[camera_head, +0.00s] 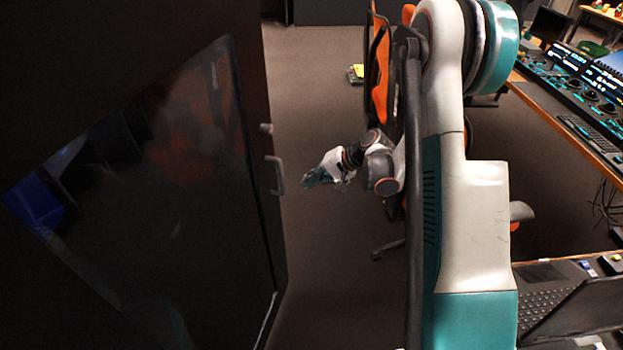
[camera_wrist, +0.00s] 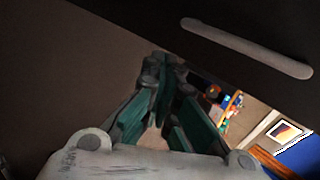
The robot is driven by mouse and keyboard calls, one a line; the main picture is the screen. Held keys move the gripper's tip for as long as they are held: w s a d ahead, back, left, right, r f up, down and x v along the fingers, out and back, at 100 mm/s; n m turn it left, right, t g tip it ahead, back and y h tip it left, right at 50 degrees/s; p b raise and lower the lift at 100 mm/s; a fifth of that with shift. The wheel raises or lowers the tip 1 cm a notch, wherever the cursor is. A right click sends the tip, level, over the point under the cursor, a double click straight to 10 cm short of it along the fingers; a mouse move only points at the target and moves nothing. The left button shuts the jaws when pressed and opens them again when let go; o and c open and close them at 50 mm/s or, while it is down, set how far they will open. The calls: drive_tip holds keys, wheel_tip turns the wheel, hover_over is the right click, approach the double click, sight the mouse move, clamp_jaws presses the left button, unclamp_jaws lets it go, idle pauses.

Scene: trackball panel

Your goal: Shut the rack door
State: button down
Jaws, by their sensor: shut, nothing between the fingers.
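The dark rack door (camera_head: 252,130) with a glossy dark window fills the left of the head view. Its grey handle (camera_head: 279,176) stands on the door's right-hand part. In the wrist view the handle (camera_wrist: 245,47) is a pale bar across the upper right, on the dark door face (camera_wrist: 130,12). My gripper (camera_head: 306,182) is just right of the handle in the head view, with a small gap in the picture. In the wrist view its fingertips (camera_wrist: 165,68) are together, empty, and apart from the handle. The door's hinge and rack frame cannot be made out.
Orange-backed chairs (camera_head: 379,65) stand behind my arm. A desk with consoles (camera_head: 580,90) runs along the right, and a laptop (camera_head: 575,310) is at lower right. Grey carpet (camera_head: 320,270) is clear between the door and my arm. A small yellow-green object (camera_head: 355,74) lies farther back.

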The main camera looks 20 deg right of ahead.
sight(277, 187)
drive_tip(key=b+x, duration=0.1)
drive_tip(key=x, duration=0.1)
drive_tip(key=r+b+x, duration=0.1)
drive_tip(key=x, duration=0.2)
drive_tip(key=a+b+x, duration=0.1)
drive_tip(key=x, duration=0.2)
drive_tip(key=shift+w+a+r, duration=0.1)
drive_tip(key=shift+w, duration=0.35)
drive_tip(key=shift+w+a+r, duration=0.1)
drive_tip(key=shift+w+a, duration=0.25)
drive_tip(key=shift+a, duration=0.1)
